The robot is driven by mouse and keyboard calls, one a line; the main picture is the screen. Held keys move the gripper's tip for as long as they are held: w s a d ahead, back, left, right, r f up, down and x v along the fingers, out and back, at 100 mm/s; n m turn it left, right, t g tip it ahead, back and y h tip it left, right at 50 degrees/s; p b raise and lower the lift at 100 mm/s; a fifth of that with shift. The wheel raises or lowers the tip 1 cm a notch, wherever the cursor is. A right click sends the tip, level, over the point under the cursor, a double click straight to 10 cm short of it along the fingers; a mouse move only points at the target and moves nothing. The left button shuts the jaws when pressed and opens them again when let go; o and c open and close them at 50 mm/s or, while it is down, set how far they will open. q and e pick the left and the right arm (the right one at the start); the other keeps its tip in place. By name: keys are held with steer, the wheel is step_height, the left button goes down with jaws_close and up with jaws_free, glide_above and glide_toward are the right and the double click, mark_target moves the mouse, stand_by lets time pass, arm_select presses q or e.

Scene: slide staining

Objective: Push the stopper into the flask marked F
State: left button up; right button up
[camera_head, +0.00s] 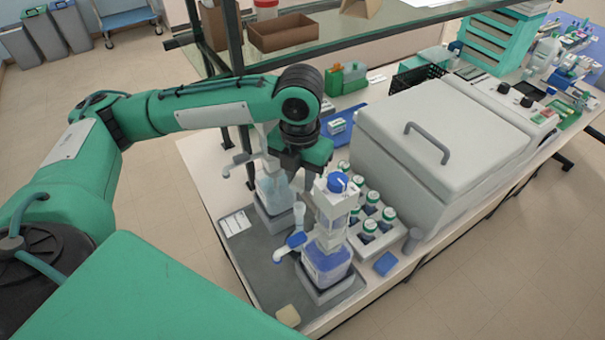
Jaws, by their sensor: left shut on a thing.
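My left gripper (296,172) points down over the bench, between two dispenser bottles. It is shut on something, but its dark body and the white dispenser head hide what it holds. A small pale, narrow-necked piece (299,213) shows just below it; I cannot tell whether it is the stopper or a flask neck, or whether it touches the gripper. I can read no F mark on any vessel, so I cannot pick out the flask. My right gripper is not in view.
A blue-filled dispenser bottle (326,266) stands close in front of the gripper, a clear one (271,190) behind it. A white rack (371,247) of capped bottles and a large grey lidded box (440,150) stand to the right. A shelf (350,42) overhangs the back.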

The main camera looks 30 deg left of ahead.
arm_select(q)
steer(key=shift+w+f+b, duration=0.1)
steer(key=shift+f+b, duration=1.6)
steer(key=shift+b, duration=0.3)
steer(key=shift+f, duration=0.8)
steer(key=shift+p, duration=0.3)
steer(key=shift+f, duration=0.1)
steer(key=shift+p, duration=0.55)
